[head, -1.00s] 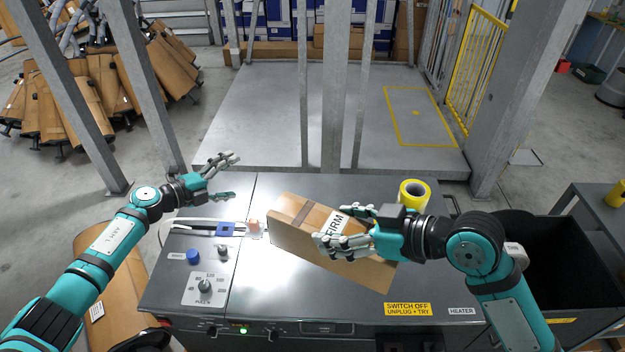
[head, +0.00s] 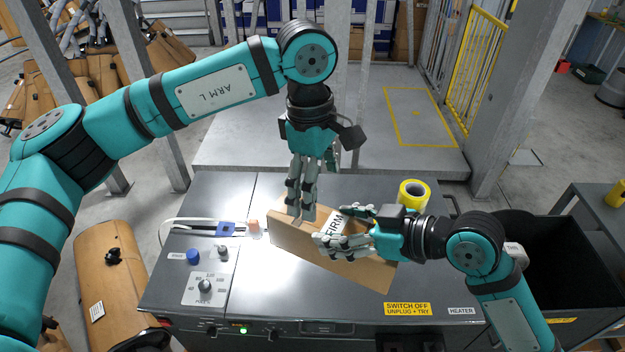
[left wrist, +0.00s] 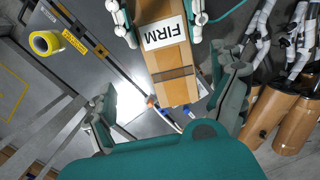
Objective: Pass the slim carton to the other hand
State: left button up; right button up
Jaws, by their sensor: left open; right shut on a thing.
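The slim carton (head: 372,274) is a flat brown box with a white "FIRM" label and a darker tape band. It is held tilted over the grey machine top. My right gripper (head: 338,226) is shut on its label part, with fingers on both sides. My left gripper (head: 312,196) is open and points down at the carton's left end, its near fingers partly hiding that end. In the left wrist view the carton's free end (left wrist: 178,92) reaches between the spread fingers of my left gripper (left wrist: 168,92). Contact between them cannot be told.
The machine top (head: 260,285) carries a yellow tape roll (head: 414,194) at the back right, a blue knob (head: 193,257) and a dial (head: 205,287) at the left, and a strap sealer (head: 226,229). A black bin (head: 560,270) stands at the right.

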aim_at(312, 228)
pick_arm(q)
jog(key=shift+s+a+r+m+y, duration=0.1)
jog(key=shift+a+r+m+y, duration=0.1)
jog(key=shift+a+m+y, duration=0.15)
jog(key=shift+a+f, duration=0.1)
jog(key=shift+f, duration=0.05)
notch_tip(312, 228, down, 12)
jog(key=shift+r, duration=0.2)
pick_arm(e)
jog(key=shift+a, duration=0.1)
pick_arm(q)
jog(key=shift+c, duration=0.4)
jog(key=c, duration=1.3)
pick_arm(e)
jog(key=shift+s+a, duration=0.1)
jog(key=shift+s, duration=0.05)
pick_arm(q)
jog(key=shift+r, duration=0.1)
pick_arm(e)
jog(key=o, duration=1.5)
jog(key=shift+o, duration=0.2)
jog(key=shift+d, duration=0.2)
